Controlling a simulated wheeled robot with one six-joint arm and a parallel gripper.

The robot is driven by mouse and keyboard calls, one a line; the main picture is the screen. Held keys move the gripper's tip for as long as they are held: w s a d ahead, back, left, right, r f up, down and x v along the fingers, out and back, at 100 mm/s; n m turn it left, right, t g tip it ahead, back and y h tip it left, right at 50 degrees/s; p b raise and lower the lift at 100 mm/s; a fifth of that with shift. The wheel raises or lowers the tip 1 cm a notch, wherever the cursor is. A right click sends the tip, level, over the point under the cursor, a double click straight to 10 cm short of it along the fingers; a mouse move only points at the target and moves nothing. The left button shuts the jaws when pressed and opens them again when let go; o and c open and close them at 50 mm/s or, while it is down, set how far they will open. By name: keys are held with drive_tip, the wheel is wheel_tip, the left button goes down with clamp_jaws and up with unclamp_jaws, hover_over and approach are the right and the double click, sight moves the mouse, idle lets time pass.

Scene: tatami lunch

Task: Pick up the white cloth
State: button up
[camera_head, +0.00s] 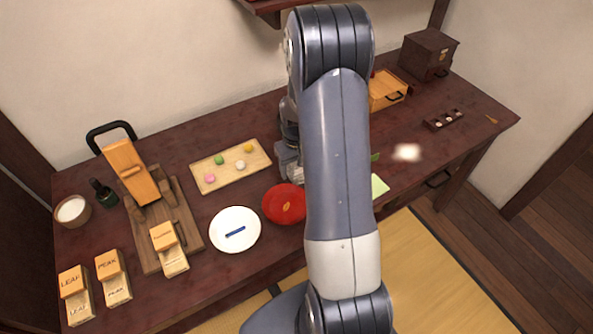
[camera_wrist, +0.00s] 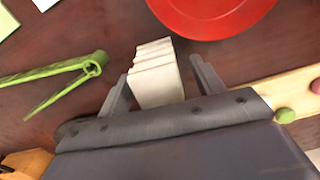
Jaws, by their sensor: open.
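A cream-white block with ridged folds (camera_wrist: 155,78), which looks like the white cloth folded up, stands between the two fingers of my gripper (camera_wrist: 159,72) in the wrist view. My gripper is open, with one finger on each side of it. A narrow gap shows on the right side; on the left the finger is very close, and I cannot tell if it touches. The lower part of the cloth is hidden by my gripper's body. In the head view my arm covers this spot, and the cloth cannot be made out there.
A red dish (camera_head: 285,204) lies just beyond the cloth, and green tongs (camera_wrist: 62,72) lie to its left in the wrist view. A wooden tray (camera_head: 230,166) with small coloured balls is close by. A white plate (camera_head: 235,230) holds a blue stick. A blurred white patch (camera_head: 407,152) is unclear.

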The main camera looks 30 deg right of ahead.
drive_tip(key=c, duration=1)
drive_tip(key=shift+r, duration=0.15)
drive_tip(key=shift+c, duration=0.4)
wheel_tip(320, 180, up, 10)
drive_tip(key=shift+f, duration=0.1)
